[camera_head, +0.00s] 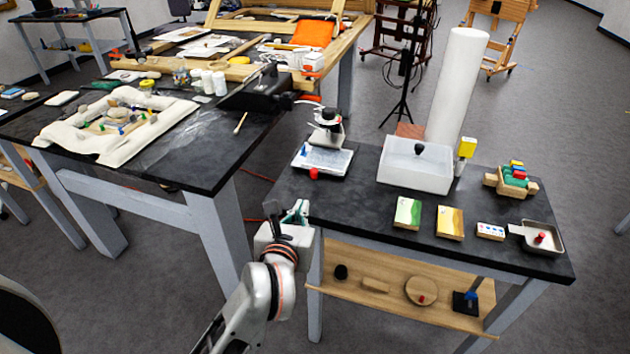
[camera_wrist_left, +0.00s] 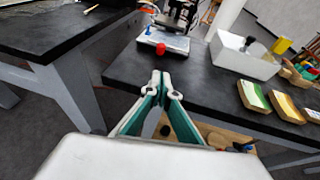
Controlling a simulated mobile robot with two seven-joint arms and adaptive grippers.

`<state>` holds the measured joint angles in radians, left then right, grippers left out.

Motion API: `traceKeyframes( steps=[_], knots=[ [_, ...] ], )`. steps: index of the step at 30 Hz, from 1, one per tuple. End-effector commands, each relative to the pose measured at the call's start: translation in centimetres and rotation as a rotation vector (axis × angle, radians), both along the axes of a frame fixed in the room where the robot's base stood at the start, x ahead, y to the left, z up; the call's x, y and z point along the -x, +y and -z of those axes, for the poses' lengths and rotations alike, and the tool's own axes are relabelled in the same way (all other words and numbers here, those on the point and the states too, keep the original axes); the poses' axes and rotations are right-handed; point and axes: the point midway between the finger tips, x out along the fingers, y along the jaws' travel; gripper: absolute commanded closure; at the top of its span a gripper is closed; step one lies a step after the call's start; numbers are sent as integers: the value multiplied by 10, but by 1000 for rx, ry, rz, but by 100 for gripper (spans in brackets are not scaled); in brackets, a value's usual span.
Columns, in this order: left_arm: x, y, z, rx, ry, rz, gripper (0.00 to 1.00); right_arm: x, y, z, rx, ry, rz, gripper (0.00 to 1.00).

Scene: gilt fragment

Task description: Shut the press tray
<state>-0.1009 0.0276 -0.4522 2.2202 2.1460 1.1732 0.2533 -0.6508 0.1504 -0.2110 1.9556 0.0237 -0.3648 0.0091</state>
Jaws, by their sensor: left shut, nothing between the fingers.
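The press (camera_head: 327,128), a small dark and metal device, stands at the left end of the right-hand black table. Its flat pale tray (camera_head: 322,158) sticks out in front of it, with a red knob (camera_head: 314,173) on the near edge. In the left wrist view, the knob (camera_wrist_left: 161,48) and tray (camera_wrist_left: 172,40) lie beyond my fingertips. My left gripper (camera_head: 300,207) is shut and empty, near the table's front left corner, short of the knob and apart from it. It also shows in the left wrist view (camera_wrist_left: 161,80). My right gripper is out of view.
A white translucent bin (camera_head: 415,170) stands right of the press. Two cards (camera_head: 408,213), a small box (camera_head: 490,231) and a metal pan (camera_head: 541,240) lie along the front. Bare tabletop lies right of the tray. A shelf (camera_head: 390,300) runs below.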

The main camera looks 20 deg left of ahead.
Motion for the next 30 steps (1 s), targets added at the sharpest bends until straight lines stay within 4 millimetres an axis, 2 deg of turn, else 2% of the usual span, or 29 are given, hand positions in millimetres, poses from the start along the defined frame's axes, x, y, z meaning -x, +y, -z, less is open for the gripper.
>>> traceKeyframes(
  steps=[15, 18, 24, 30],
  knots=[
    [-90, 11, 29, -2, -2, -2, 100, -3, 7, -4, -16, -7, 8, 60],
    [-106, 14, 27, 0, -3, -2, 100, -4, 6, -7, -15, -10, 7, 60],
    [-124, 15, 28, 0, -2, -1, 100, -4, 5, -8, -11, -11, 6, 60],
    [-128, 16, 28, 1, -1, -1, 100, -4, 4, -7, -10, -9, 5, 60]
  ],
)
